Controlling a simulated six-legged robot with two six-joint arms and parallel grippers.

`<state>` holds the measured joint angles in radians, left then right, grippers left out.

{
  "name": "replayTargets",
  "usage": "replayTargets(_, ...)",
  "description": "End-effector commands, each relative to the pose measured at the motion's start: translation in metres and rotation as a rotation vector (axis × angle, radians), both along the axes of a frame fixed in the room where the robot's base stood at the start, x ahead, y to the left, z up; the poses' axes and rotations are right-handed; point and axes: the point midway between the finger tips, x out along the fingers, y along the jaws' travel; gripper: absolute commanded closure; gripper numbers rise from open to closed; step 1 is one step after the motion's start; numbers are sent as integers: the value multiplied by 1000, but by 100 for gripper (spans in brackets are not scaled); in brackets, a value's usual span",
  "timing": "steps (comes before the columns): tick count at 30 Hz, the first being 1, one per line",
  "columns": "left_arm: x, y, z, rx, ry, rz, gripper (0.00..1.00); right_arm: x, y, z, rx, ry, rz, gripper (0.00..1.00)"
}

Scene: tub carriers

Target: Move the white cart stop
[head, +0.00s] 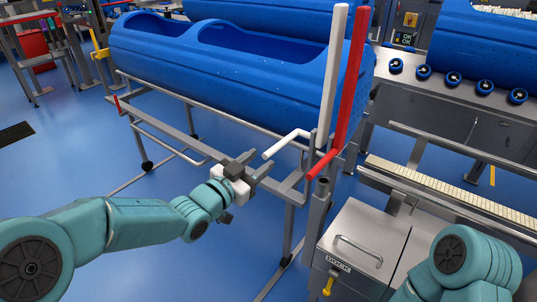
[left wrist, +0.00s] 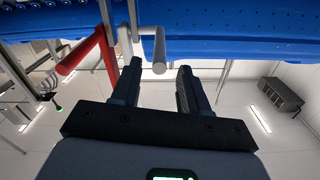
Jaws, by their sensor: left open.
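The white cart stop is a tall white bar (head: 333,75) at the near end of the cart, with a bent white handle (head: 285,143) low on its left side. My left gripper (head: 260,165) is open and empty, just below and left of the handle's free end. In the left wrist view, the white handle's end (left wrist: 159,66) shows in the gap between the fingertips (left wrist: 156,68). I cannot tell whether it touches a finger. My right gripper is out of view; only part of my right arm shows at the lower right.
A red bar (head: 349,90) with a red handle (head: 320,165) stands close right of the white one. A blue tub (head: 240,75) lies on the grey cart frame (head: 185,133). A steel cabinet marked DOCK (head: 340,225) stands below. Blue floor is open at left.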

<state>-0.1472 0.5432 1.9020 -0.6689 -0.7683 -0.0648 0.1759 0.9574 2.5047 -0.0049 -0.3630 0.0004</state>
Motion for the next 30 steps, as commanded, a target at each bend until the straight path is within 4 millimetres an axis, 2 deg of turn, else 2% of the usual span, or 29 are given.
replayTargets(3, 19, -15, -1, 0, 0, -3, 56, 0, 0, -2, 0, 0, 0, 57)
replayTargets(7, 33, -24, -1, 0, 0, -2, 56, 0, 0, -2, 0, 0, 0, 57)
replayTargets(12, 41, -29, 0, 0, 1, -3, 56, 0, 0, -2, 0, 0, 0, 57)
replayTargets(19, 42, -28, 0, 0, 2, -2, 56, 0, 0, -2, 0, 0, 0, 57)
replayTargets(23, 42, -28, 0, -1, 1, -2, 98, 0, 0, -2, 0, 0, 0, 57)
replayTargets(30, 42, -28, 1, 2, 3, -2, 100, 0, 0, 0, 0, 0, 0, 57)
